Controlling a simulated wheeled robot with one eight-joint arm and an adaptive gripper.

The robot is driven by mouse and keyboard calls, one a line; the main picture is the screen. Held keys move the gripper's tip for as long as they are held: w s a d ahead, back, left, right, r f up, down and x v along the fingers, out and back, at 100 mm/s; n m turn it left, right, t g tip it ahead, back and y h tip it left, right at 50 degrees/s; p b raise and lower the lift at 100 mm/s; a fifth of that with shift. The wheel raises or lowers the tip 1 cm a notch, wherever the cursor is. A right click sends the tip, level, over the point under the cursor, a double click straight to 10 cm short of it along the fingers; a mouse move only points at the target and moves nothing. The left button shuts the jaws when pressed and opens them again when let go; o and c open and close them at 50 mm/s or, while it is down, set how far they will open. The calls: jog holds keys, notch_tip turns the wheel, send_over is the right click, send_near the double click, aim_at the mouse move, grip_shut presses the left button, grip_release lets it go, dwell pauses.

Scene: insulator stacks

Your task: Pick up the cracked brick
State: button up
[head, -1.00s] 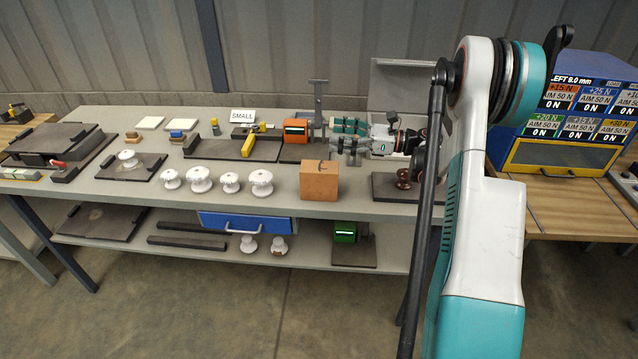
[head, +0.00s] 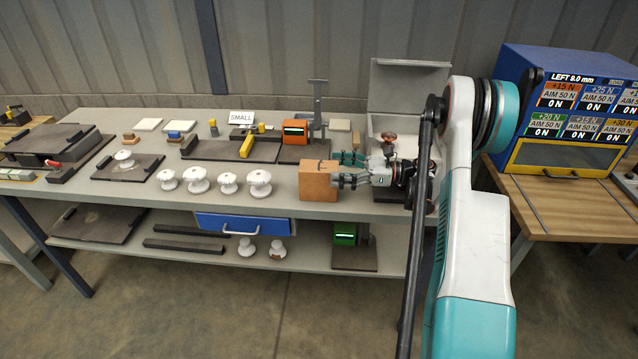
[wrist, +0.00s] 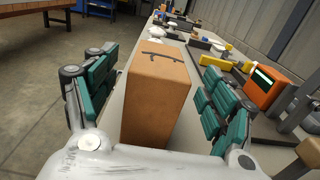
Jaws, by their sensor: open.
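The cracked brick (head: 318,181) is an orange-brown block standing on the grey bench near its front edge. A dark crack mark shows on its top, clearest in the wrist view (wrist: 158,100). My gripper (head: 345,170) is at the brick's right side in the head view. In the wrist view my gripper (wrist: 160,95) is open, with its teal-padded fingers on either side of the brick. Gaps show between the brick and both fingers. The brick's far side is hidden in the wrist view.
Several white insulators (head: 213,182) stand in a row left of the brick. An orange device with a screen (head: 295,131) stands behind it, close to my right finger in the wrist view. An open grey box (head: 408,85) is at the back right.

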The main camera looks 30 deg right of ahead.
aim_at(319, 168)
jog(key=b+x, duration=0.1)
jog(key=x, duration=0.5)
jog(key=shift+b, duration=0.3)
jog(key=shift+d, duration=0.1)
grip_shut()
